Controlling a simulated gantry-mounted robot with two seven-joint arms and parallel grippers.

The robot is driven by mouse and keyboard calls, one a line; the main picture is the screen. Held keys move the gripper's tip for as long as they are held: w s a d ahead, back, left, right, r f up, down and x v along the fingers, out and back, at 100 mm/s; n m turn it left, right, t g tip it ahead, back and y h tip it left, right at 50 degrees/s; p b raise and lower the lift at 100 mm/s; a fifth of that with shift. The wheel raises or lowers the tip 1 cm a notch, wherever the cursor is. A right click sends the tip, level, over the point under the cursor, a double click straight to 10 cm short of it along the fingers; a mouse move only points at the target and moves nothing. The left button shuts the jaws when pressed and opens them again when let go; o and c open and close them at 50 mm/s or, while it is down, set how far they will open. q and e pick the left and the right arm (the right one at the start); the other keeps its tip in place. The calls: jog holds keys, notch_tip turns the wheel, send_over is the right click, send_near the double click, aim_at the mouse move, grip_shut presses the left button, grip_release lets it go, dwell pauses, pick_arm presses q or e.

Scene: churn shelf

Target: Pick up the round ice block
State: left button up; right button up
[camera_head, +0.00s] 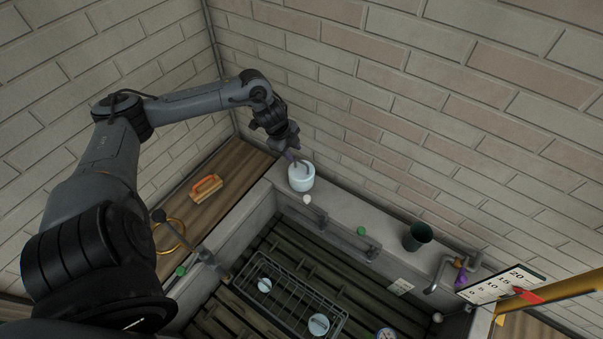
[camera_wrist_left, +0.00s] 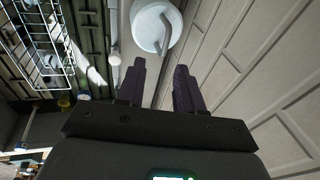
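A white round block or pot with a grey bar handle on top (camera_head: 301,180) stands on the corner of the stone ledge. It also shows at the top of the left wrist view (camera_wrist_left: 150,35). I cannot tell if it is the round ice block. A small white ball (camera_head: 307,198) is beside its front; the left wrist view shows a small pale knob (camera_wrist_left: 115,59) there. My left gripper (camera_head: 292,157) is just above and behind the white round thing. In the left wrist view its two dark fingers (camera_wrist_left: 158,72) are apart with nothing between them. My right gripper is not in view.
A brick wall rises close behind the ledge. A dark green cup (camera_head: 417,236) stands farther right on the ledge, past grey pipes (camera_head: 360,240). A wire rack (camera_head: 290,300) lies in the slatted basin. An orange-handled brush (camera_head: 206,187) lies on the wooden shelf at left.

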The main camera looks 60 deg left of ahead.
aim_at(301, 162)
pick_arm(q)
jog(key=shift+w+a+p+x, duration=0.1)
jog(key=shift+w+p+x, duration=0.05)
jog(key=shift+x, duration=1.6)
jog(key=shift+w+a+p+x, duration=0.1)
jog(key=shift+x, duration=1.65)
jog(key=shift+w+a+p+x, duration=0.1)
jog(key=shift+w+p+x, duration=0.05)
jog(key=shift+x, duration=1.6)
jog(key=shift+r, duration=0.15)
grip_shut()
jog(key=shift+r, duration=0.1)
